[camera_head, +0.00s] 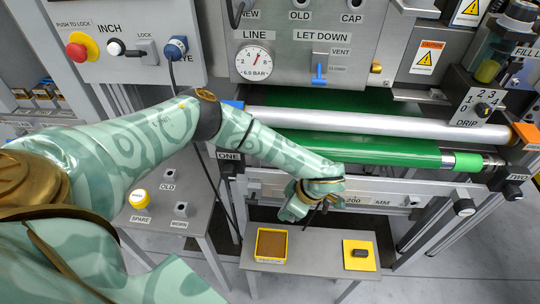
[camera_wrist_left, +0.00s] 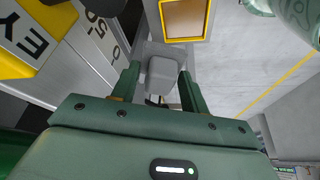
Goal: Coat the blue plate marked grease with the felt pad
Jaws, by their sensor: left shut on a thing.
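My left gripper (camera_head: 297,208) hangs over the front of the machine, near the small grey table. In the left wrist view its two green fingers are closed on a grey block (camera_wrist_left: 165,76); I cannot tell if this is the felt pad. The gripper's own wrist hides most of the block in the head view. I cannot make out a blue plate marked grease; a small blue piece (camera_head: 234,104) shows at the left end of the rollers, with no readable mark. My right gripper is not in view.
The small table (camera_head: 312,262) bears a yellow tray with a brown filling (camera_head: 271,244) and a yellow mat (camera_head: 371,263) with a dark block (camera_head: 360,253). Behind are a silver roller (camera_head: 370,124) and a green roller (camera_head: 370,149). A side table (camera_head: 160,215) stands left.

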